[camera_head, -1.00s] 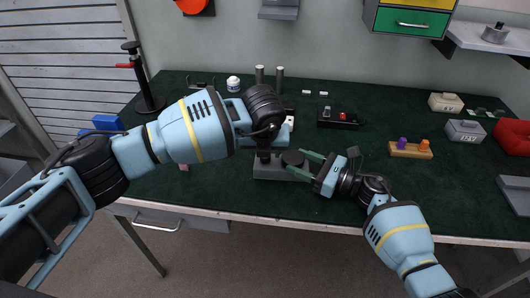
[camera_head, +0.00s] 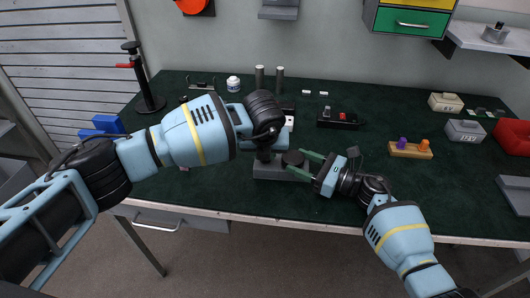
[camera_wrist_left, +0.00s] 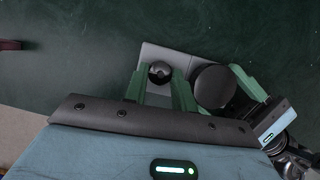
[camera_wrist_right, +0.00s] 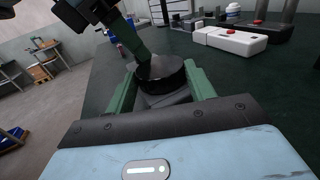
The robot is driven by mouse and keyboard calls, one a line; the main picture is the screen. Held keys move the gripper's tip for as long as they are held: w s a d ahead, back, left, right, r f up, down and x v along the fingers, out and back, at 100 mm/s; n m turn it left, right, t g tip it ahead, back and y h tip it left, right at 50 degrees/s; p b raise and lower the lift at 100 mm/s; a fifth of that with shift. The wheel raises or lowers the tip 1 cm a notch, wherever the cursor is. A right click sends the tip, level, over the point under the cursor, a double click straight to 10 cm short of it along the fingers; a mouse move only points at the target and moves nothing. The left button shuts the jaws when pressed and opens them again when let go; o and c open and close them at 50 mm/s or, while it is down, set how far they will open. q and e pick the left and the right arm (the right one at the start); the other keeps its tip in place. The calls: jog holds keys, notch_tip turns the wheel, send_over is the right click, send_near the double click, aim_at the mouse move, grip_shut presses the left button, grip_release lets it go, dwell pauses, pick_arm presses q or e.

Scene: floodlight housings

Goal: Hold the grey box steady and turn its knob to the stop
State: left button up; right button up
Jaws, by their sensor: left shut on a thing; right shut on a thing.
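The grey box (camera_head: 280,174) sits on the dark green bench top near the front edge. Its wide round black knob (camera_head: 293,158) is on top at the right end. My right gripper (camera_head: 298,162) is shut on this knob from the right; the right wrist view shows the knob (camera_wrist_right: 162,76) between its green fingers. My left gripper (camera_wrist_left: 160,86) reaches down from above and is shut on a small dark round-topped post (camera_wrist_left: 160,71) on the box, beside the knob. In the head view my left arm hides much of that end.
A small black box with a red button (camera_head: 341,118) stands behind. A wooden block with purple and orange pegs (camera_head: 410,151) is to the right. Two grey posts (camera_head: 280,79) and a white jar (camera_head: 233,84) stand at the back.

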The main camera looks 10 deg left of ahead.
pick_arm(q)
jog(key=m, duration=0.1)
jog(key=m+h, duration=0.1)
jog(key=m, duration=0.2)
jog(key=shift+a+m+h, duration=0.25)
jog(key=shift+m+h, duration=0.15)
jog(key=m, duration=0.2)
jog(key=m+g+h, duration=0.1)
jog(key=m, duration=0.1)
jog(key=shift+w+a+m+h, duration=0.1)
jog(key=shift+a+m+h, duration=0.05)
jog(key=shift+m+h, duration=0.15)
jog(key=m+g+h, duration=0.1)
jog(key=m, duration=0.3)
jog(key=shift+w, duration=0.15)
jog(key=shift+w+a+m+g+h, duration=0.15)
jog(key=shift+m+g, duration=0.35)
jog(key=shift+m, duration=0.75)
jog(key=shift+s+d+m+g+h, duration=0.1)
jog(key=shift+m+g+h, duration=0.3)
jog(key=shift+m, duration=0.85)
jog(key=shift+y, duration=0.25)
jog(key=o, duration=1)
jog(key=shift+w, duration=0.1)
